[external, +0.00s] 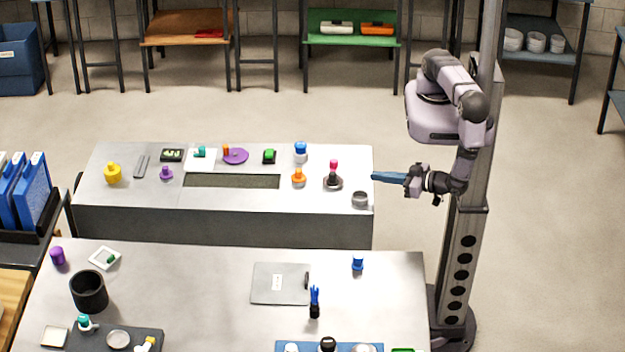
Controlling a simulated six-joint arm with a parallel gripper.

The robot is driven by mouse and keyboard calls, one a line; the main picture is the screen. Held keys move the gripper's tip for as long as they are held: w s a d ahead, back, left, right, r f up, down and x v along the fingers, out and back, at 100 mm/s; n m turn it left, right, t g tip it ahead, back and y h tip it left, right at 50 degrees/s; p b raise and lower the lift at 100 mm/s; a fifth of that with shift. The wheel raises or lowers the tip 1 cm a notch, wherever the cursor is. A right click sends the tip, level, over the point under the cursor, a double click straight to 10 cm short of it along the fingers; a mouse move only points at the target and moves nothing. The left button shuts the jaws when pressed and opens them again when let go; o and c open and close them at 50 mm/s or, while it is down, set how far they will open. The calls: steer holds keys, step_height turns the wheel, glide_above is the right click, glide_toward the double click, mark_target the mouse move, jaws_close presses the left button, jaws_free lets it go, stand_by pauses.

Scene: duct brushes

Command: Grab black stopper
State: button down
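A small black rounded piece (327,344), which may be the black stopper, stands on the blue tray (283,347) at the bottom edge. The frame cuts it off. My gripper (390,178) is above the right end of the far bench, far from that piece and pointing left. A long blue shape extends from it; I cannot tell whether this is its fingers or a held thing. A black upright piece (306,280) also stands on the grey plate (270,284) on the near bench.
A blue-topped black piece (315,302) and a blue knob (357,262) stand on the near bench. A black cup (89,291) is at its left. The far bench (120,195) holds several coloured pieces and a metal ring (360,199). The near bench's right side is mostly clear.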

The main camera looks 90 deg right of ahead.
steer(key=shift+f+b+v, duration=0.15)
steer(key=shift+f+v, duration=0.05)
steer(key=shift+v, duration=0.95)
steer(key=shift+f+b+v, duration=0.15)
steer(key=shift+f+v, duration=0.1)
steer(key=shift+v, duration=0.95)
steer(key=c, duration=0.5)
jaws_free()
steer(key=shift+r+p, duration=3.5)
steer(key=shift+r, duration=1.5)
steer(key=c, duration=1)
